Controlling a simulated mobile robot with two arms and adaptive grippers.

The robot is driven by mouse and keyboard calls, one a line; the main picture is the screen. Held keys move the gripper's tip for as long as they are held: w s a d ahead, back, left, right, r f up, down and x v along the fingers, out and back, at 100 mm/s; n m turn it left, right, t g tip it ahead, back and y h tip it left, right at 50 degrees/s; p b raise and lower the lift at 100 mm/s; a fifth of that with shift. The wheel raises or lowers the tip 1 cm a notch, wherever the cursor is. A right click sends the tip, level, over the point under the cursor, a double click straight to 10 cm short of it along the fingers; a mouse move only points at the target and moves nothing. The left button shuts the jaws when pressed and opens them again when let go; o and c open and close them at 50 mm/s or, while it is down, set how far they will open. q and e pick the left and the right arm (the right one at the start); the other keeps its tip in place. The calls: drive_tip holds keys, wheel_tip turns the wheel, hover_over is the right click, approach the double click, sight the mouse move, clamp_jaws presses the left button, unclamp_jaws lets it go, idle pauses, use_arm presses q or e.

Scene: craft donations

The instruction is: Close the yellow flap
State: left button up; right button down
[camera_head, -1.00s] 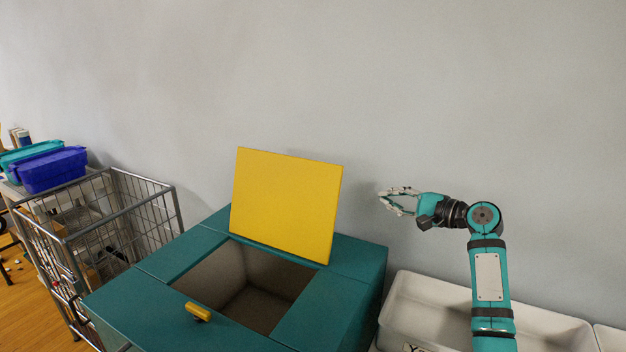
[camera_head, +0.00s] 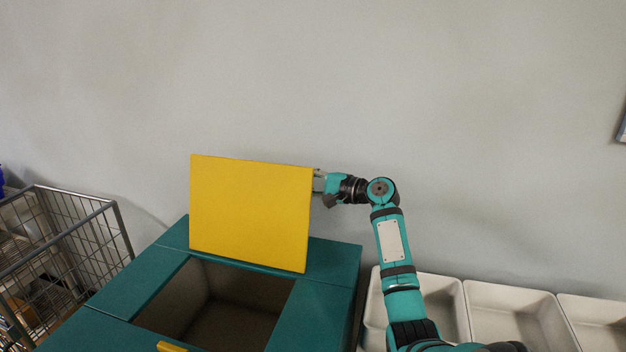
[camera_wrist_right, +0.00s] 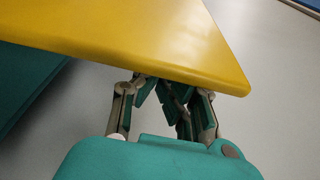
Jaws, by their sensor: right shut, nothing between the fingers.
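The yellow flap (camera_head: 250,212) stands up, open, at the back edge of the opening in the teal box (camera_head: 330,262). It also fills the top of the right wrist view (camera_wrist_right: 130,35). My right gripper (camera_head: 317,182) is at the flap's right edge, with its fingertips hidden behind the flap. In the right wrist view my right gripper (camera_wrist_right: 165,88) is shut and empty, its tips at or just under the flap's edge; I cannot tell whether they touch. My left gripper is not in view.
A wire cart (camera_head: 118,225) stands to the left of the box. White trays (camera_head: 468,300) lie to the right, under my right arm. A yellow handle (camera_head: 171,347) is on the box's front. A grey wall is close behind the flap.

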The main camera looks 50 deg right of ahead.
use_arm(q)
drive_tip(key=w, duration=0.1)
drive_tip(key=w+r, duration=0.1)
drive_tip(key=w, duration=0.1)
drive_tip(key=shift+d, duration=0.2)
use_arm(e)
drive_tip(key=x, duration=0.4)
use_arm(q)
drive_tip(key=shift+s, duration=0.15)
